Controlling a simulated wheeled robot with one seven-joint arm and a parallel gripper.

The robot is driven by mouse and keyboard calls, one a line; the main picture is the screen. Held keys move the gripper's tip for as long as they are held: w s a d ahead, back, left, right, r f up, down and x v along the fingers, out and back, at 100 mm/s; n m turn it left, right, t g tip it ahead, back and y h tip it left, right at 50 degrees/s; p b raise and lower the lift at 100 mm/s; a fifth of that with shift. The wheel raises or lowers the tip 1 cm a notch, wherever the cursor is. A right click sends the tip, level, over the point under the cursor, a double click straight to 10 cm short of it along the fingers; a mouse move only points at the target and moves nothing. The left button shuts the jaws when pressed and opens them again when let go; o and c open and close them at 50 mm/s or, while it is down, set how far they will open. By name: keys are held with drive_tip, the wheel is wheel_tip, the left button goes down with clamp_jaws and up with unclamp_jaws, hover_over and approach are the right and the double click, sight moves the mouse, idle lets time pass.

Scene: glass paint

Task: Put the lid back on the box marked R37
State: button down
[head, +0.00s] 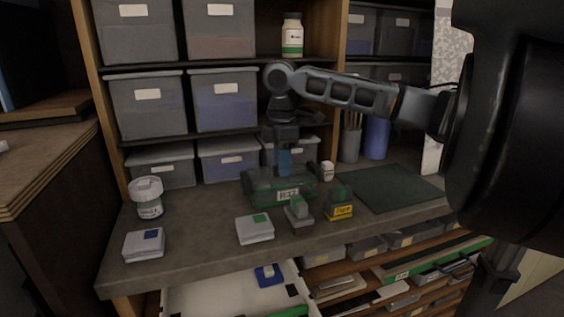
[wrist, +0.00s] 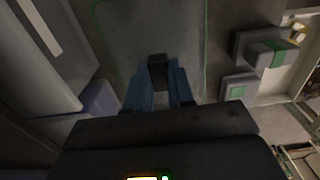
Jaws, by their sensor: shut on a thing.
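The box marked R37 (head: 288,195) is a see-through green box standing on the bench, its white label facing front. My gripper (head: 285,168) points down directly over it. In the wrist view, the blue fingers of my gripper (wrist: 160,92) are shut on a small dark knob (wrist: 158,66). The knob belongs to a clear, green-edged lid (wrist: 130,28) that lies flat below the fingers. The lid is at or just above the box's top; I cannot tell whether it rests on the rim.
A white jar (head: 147,198) stands at the left. A dark green mat (head: 392,187) lies clear at the right. Grey bins (head: 163,166) line the back.

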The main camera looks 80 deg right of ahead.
drive_tip(key=shift+f, duration=0.15)
drive_tip(key=c, duration=0.9)
unclamp_jaws()
drive_tip(key=shift+o, duration=0.5)
drive_tip(key=o, duration=0.4)
drive_tip(key=shift+r+p, duration=2.85)
drive_tip(key=shift+r, duration=0.75)
